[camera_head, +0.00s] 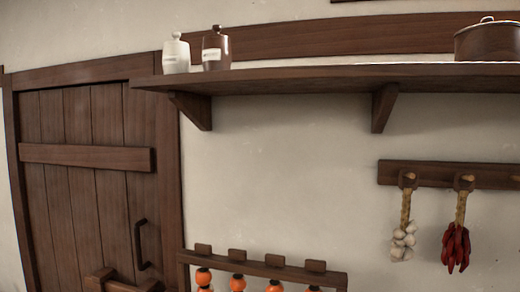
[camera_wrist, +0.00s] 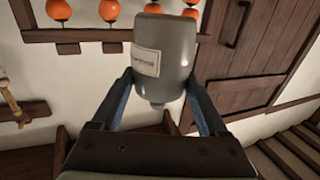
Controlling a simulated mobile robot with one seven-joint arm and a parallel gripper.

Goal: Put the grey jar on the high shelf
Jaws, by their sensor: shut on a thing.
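The grey jar (camera_wrist: 170,58) has a pale label and shows in the wrist view, where it appears upside down with its knob toward my wrist. My gripper (camera_wrist: 160,88) is shut on it, one blue-grey finger on each side. The jar is held in the air, clear of any surface that I can see. The high shelf (camera_head: 330,80) is a dark wooden board on brackets, across the top of the head view. My gripper and the grey jar do not show in the head view.
A white jar (camera_head: 176,55) and a brown jar (camera_head: 215,50) stand at the shelf's left end, and a copper pot (camera_head: 488,42) at its right. The shelf between is clear. Below hang garlic (camera_head: 402,240) and red chillies (camera_head: 456,247). A wooden door (camera_head: 85,190) is at left.

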